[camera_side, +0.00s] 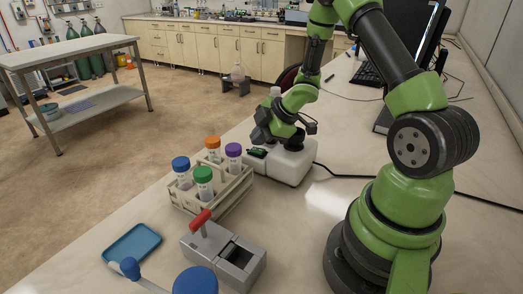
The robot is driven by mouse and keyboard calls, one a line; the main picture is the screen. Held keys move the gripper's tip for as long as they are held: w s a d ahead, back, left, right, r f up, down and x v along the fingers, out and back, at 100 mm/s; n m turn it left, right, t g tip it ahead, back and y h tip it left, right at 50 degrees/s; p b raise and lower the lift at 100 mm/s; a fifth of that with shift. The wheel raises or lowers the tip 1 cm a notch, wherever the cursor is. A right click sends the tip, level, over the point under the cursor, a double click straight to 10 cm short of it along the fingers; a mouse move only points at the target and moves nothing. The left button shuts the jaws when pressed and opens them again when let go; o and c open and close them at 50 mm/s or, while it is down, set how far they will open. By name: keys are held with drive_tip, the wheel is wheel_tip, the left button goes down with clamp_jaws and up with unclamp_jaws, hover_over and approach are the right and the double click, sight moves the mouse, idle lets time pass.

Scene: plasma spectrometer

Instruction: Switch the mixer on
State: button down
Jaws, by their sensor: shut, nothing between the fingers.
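The mixer (290,170) is a white, low device on the bench, with a dark round part on its top and a small dark panel with some green (257,153) on its left side. My gripper (263,136) is directly over the left part of the mixer, close to the panel. It is shut and holds nothing. The fingertips are small and dark here, and I cannot tell whether they touch the mixer. My wrist hides part of the mixer's top and back.
A beige rack (211,193) holds tubes with blue, orange, green and purple caps. In front are a grey device with a red lever (224,258), a blue tray (132,244) and a blue-capped container (195,281). A black cable (345,176) runs right from the mixer. A keyboard (367,75) lies behind.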

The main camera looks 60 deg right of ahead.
sight(257, 151)
drive_tip(key=shift+f, duration=0.15)
idle(0.6)
drive_tip(key=shift+f, duration=0.25)
drive_tip(key=shift+s+f, duration=0.1)
drive_tip(key=shift+f, duration=0.25)
idle(0.5)
drive_tip(key=shift+r, duration=0.1)
drive_tip(key=shift+r, duration=0.7)
drive_tip(key=shift+r, duration=0.1)
drive_tip(key=shift+w+r, duration=0.25)
drive_tip(key=shift+r, duration=0.95)
drive_tip(key=shift+w+r, duration=0.25)
drive_tip(key=shift+r, duration=0.9)
